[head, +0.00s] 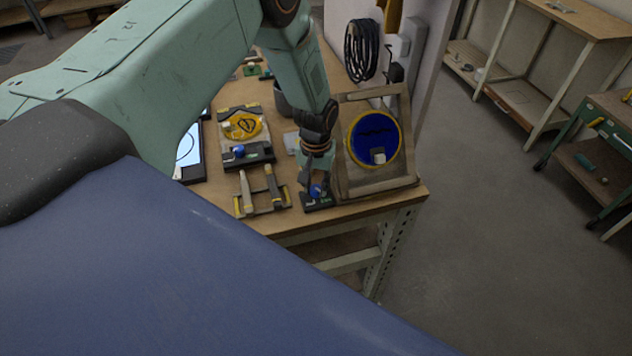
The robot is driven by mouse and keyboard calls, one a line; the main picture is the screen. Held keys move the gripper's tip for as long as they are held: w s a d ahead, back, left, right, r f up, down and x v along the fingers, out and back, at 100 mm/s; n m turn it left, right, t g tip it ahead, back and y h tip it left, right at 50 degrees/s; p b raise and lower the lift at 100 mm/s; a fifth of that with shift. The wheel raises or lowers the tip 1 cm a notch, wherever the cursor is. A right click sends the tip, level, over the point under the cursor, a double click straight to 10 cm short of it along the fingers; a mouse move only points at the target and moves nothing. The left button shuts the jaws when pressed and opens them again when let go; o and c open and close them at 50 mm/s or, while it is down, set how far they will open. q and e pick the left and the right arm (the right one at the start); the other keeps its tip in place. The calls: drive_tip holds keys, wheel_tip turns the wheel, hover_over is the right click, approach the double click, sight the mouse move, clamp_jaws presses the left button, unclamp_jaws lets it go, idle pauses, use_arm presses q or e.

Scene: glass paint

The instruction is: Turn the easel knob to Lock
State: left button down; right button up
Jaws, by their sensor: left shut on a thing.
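The wooden easel (348,179) stands at the right end of the workbench and holds a round blue glass disc (372,132) with a yellow rim. A small pale block (378,156) sits low on the disc. A blue knob (317,191) on a black base (320,204) is at the bench's front edge, just left of the easel. My left gripper (315,184) points down over this knob and is shut on it, partly hiding it. The lettering on the base is too small to read, so I cannot tell the knob's setting. My right gripper is not in view.
Left of the knob is a rack (264,211) with upright-handled tools. Behind it is a black-framed stand with a yellow disc (243,125) and another blue knob (238,151). A tablet (189,150) lies farther left. A coiled black cable (361,50) hangs behind. Floor right of the bench is clear.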

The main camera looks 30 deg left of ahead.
sight(316, 187)
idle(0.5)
use_arm(q)
drive_tip(key=c, duration=1.1)
unclamp_jaws()
drive_tip(key=shift+s+r, duration=0.1)
drive_tip(key=shift+o, duration=0.2)
wheel_tip(316, 187, up, 12)
